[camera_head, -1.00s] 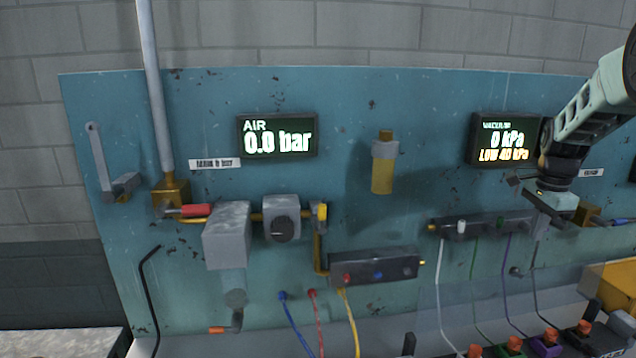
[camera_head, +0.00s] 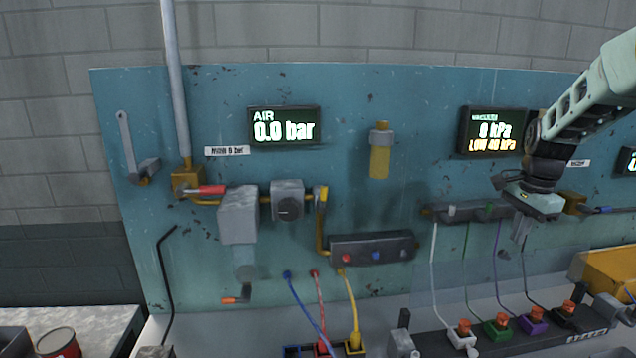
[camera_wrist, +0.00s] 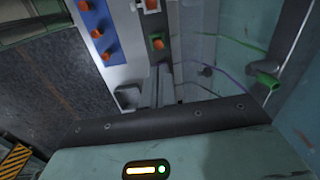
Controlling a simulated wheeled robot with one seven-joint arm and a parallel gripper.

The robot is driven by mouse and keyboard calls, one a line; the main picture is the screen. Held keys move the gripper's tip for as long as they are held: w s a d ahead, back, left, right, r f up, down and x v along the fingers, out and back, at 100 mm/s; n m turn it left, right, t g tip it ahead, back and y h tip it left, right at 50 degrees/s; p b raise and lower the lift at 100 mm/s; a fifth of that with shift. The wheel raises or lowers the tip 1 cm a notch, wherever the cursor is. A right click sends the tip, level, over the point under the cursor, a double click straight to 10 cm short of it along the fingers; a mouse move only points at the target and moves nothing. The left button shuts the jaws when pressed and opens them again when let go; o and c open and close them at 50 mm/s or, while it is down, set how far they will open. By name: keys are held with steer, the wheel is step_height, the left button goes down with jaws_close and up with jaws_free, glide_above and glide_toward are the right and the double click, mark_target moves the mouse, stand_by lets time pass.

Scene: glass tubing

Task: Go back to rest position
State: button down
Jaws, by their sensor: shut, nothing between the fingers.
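My gripper (camera_head: 516,246) is at the right in the head view, in front of the teal panel (camera_head: 345,95). It points down, is shut and holds nothing. It is just below the vacuum manifold (camera_head: 478,212) and above the row of coloured blocks with orange tops. In the wrist view my gripper's fingers (camera_wrist: 160,88) lie together at the middle, with a block with an orange top (camera_wrist: 157,43) beyond them.
The air display (camera_head: 284,126) reads 0.0 bar. The vacuum display (camera_head: 491,131) reads 0 kPa and LOW. Thin white, green, purple and dark tubes hang close around my gripper. A yellow box (camera_head: 605,270) stands at the right. A red can (camera_head: 58,342) stands at the lower left.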

steer(key=s+a+f+n+b, duration=0.1)
steer(key=s+a+n, duration=0.35)
steer(key=a, duration=0.45)
steer(key=s+a+f+n+y+b, duration=0.1)
steer(key=s+a+n+b, duration=0.1)
steer(key=s+a+n, duration=0.45)
steer(key=s+a+f+n+b, duration=0.1)
steer(key=s+a, duration=0.2)
steer(key=a, duration=0.8)
steer(key=s+a+f+n+b, duration=0.1)
steer(key=s+a+f+n, duration=0.1)
steer(key=s+n, duration=0.4)
steer(key=s+a+f+n+b, duration=0.2)
steer(key=s+n, duration=0.4)
steer(key=s, duration=0.9)
steer(key=shift+a+f+g+h, duration=0.35)
steer(key=shift+a+f, duration=0.3)
steer(key=shift+a, duration=0.3)
steer(key=shift+w, duration=0.1)
